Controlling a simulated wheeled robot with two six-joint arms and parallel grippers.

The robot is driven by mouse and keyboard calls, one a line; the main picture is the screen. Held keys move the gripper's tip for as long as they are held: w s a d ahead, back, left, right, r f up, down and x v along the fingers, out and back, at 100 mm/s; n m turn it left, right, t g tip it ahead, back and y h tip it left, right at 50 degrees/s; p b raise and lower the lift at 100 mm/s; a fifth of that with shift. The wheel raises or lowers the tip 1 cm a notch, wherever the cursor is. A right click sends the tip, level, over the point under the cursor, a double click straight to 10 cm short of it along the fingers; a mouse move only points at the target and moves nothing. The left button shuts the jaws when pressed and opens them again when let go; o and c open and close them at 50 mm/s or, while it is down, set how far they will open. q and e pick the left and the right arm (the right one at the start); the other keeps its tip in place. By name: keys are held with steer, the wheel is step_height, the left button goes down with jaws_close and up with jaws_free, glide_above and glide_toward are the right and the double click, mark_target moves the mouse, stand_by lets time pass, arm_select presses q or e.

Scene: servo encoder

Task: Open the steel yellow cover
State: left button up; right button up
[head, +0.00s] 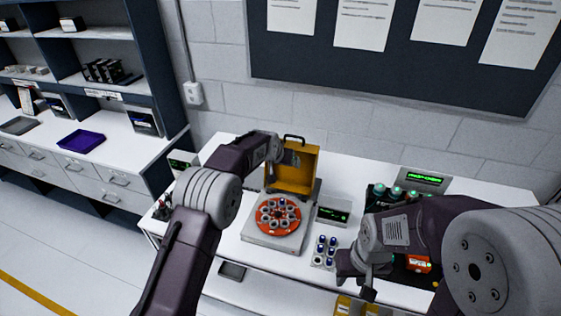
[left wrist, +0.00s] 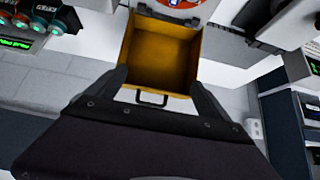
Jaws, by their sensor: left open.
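The yellow cover (head: 300,178) stands raised at the back of the grey machine base (head: 262,238), its hollow inside facing me. Its dark handle (head: 294,138) is at the top edge. The orange round rotor (head: 267,222) with several vials lies uncovered in front of it. My left gripper (head: 284,153) is at the cover's upper left, partly hidden by its own wrist. In the left wrist view its fingers are apart, with the cover (left wrist: 160,60) and handle (left wrist: 152,98) showing between them; contact cannot be told. My right gripper (head: 356,279) hangs open and empty at the front right.
A small rack of blue-capped vials (head: 324,251) stands between the base and my right gripper. A small display box (head: 333,212) is right of the rotor. A device with green-topped knobs (head: 396,191) stands at the back right. A wall is behind the table.

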arm_select(q)
steer(key=b+v, duration=0.3)
steer(key=v, duration=0.5)
steer(key=shift+f, duration=0.1)
stand_by(0.6)
